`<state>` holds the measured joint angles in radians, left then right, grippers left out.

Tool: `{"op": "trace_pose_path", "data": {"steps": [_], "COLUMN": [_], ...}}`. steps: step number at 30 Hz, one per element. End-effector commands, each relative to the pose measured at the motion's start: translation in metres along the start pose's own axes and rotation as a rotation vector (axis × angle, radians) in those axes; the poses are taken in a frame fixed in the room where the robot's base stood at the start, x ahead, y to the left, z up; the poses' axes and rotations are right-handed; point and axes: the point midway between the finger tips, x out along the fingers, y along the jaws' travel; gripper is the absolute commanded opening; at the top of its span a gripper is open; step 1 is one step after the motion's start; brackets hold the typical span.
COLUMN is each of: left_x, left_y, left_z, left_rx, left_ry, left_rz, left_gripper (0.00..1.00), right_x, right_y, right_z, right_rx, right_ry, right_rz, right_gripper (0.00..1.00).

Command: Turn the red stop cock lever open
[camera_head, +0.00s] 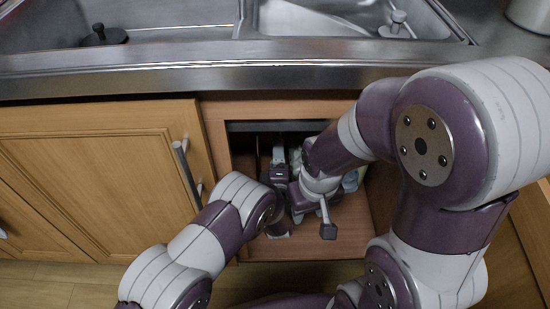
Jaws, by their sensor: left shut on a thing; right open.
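My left gripper (279,154) reaches into the open cabinet under the sink. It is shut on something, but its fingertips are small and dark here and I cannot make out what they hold. I cannot see the red stop cock lever; the arms and the cabinet's shade hide much of the inside. My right gripper (327,222) is lower and nearer, at the front of the cabinet opening. It is open, and I see nothing between its fingers.
The cabinet floor (350,245) shows bare at the front. Pale items (349,181) stand inside, partly hidden by my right arm. A wooden door (95,165) with a bar handle (187,175) is left of the opening. The steel counter edge (200,78) overhangs the opening.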

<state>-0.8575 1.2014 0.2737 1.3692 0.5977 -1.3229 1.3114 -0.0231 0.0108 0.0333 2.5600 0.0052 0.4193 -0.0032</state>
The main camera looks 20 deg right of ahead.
Motion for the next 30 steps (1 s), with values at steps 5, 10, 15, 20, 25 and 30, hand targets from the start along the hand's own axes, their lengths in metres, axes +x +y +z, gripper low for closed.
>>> {"op": "trace_pose_path", "data": {"steps": [5, 10, 15, 20, 25, 30], "left_x": [0.0003, 0.0003, 0.0005, 0.0005, 0.0005, 0.0003], "left_y": [-0.0005, -0.0007, -0.0006, -0.0005, -0.0006, -0.0006], "left_z": [0.0009, 0.0016, 0.0018, 0.0018, 0.0018, 0.0021], "left_rx": [-0.067, -0.1, -0.111, -0.112, -0.112, -0.111], "left_ry": [0.002, 0.002, 0.003, 0.003, 0.003, 0.002], "left_rz": [0.0, 0.0, 0.0, 0.0, 0.0, 0.0], "left_gripper": [0.5, 0.5, 0.5, 0.5, 0.9, 0.92], "right_x": [0.0012, 0.0014, 0.0015, 0.0015, 0.0015, 0.0015], "right_y": [0.0, 0.0, 0.0, 0.0, 0.0, 0.0], "right_z": [0.0001, 0.0002, 0.0002, 0.0002, 0.0002, 0.0002], "right_rx": [0.0, 0.0, 0.0, 0.0, 0.0, 0.0], "right_ry": [0.0, 0.0, 0.0, 0.0, 0.0, 0.0], "right_rz": [0.0, 0.0, 0.0, 0.0, 0.0, 0.0], "right_gripper": [0.43, 0.43, 0.43, 0.43, 0.43, 0.43]}}
